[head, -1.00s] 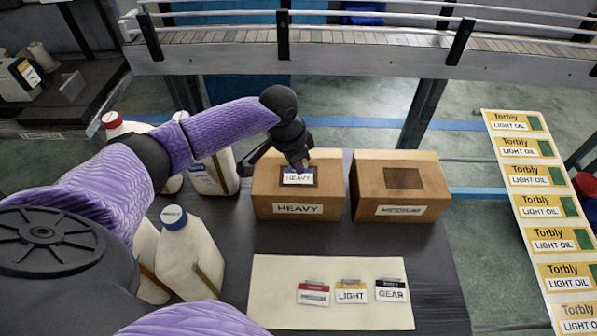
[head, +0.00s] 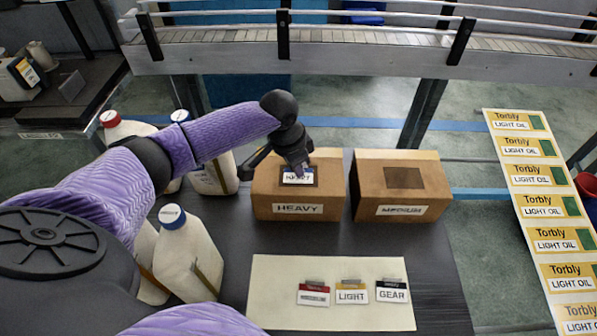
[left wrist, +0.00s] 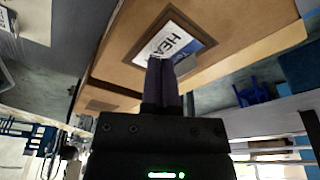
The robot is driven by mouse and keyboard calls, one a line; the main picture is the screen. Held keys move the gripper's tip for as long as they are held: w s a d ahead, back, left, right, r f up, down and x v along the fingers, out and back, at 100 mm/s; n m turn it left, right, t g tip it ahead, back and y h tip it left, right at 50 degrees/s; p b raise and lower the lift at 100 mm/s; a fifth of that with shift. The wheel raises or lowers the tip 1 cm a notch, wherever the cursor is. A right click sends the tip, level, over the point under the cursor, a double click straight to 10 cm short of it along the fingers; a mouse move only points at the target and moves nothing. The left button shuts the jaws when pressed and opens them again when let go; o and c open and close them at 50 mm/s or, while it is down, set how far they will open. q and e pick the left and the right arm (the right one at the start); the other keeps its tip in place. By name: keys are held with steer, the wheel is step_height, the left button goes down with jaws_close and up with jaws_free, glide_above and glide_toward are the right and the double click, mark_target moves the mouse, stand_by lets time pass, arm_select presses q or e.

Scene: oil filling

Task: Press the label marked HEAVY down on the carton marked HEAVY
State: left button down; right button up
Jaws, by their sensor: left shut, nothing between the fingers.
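The carton marked HEAVY (head: 265,196) stands on the dark table, left of the carton marked MEDIUM (head: 425,190). The HEAVY label (head: 298,178), white with a blue band, lies on the dark square on top of the HEAVY carton. It also shows in the left wrist view (left wrist: 172,40), partly covered by my fingers. My left gripper (head: 306,172) is shut and empty, with its fingertips at the label's edge; the left wrist view shows the closed fingertips (left wrist: 160,62) over it. I cannot tell how firmly they touch. My right gripper is not in view.
A pale sheet (head: 272,290) at the table's front holds a red label (head: 314,294), a LIGHT label (head: 351,292) and a GEAR label (head: 391,291). Several jugs, including a blue-capped one (head: 187,255), stand at the left. A strip of Torbly labels (head: 549,205) is at right.

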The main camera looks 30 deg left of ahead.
arm_select(q)
steer(key=shift+f, duration=0.5)
stand_by(0.4)
step_height(320, 180, up, 8)
steer(key=p, duration=0.8)
